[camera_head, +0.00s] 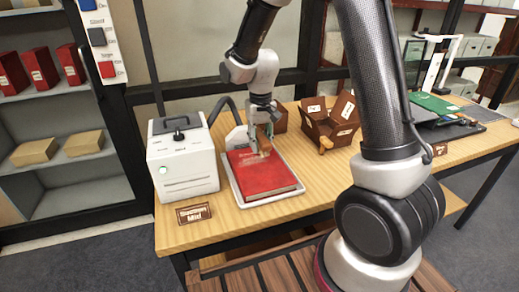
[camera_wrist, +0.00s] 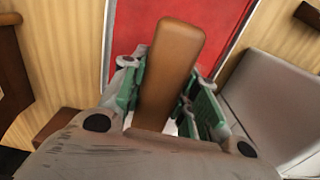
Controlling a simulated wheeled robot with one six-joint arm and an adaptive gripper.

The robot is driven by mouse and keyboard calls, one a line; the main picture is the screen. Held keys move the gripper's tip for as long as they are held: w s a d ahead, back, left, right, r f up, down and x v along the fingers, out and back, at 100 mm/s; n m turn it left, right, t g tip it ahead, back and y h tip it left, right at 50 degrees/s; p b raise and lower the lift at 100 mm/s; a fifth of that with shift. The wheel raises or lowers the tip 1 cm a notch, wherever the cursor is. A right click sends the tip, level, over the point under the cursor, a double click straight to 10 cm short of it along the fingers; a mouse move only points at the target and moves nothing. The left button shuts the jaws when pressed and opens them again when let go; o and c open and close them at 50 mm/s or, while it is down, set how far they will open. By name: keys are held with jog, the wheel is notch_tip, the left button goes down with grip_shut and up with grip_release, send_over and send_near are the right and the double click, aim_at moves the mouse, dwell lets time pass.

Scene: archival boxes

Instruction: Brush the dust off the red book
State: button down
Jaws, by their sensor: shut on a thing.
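The red book (camera_head: 266,180) lies flat in a shallow white tray (camera_head: 241,199) on the wooden table. A greyish, dusty-looking band shows on its cover near the far end. My gripper (camera_head: 262,118) is above the far end of the book, pointing down, shut on the brown wooden handle of a brush (camera_head: 264,143). The brush's lower end is at or just above the cover; I cannot tell if it touches. In the wrist view, the brush handle (camera_wrist: 170,65) stands between the green-padded fingers, with the red book (camera_wrist: 222,25) behind it. The bristles are hidden there.
A white suction machine (camera_head: 183,160) with a hose stands left of the tray, behind a "Suction Mid" sign (camera_head: 193,213). Wooden boxes (camera_head: 332,122) stand to the right. A green mat (camera_head: 434,104) lies farther right. A shelf with red binders (camera_head: 40,68) is at left.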

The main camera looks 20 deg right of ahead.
jog(key=shift+r, duration=1.25)
jog(key=shift+a, duration=0.1)
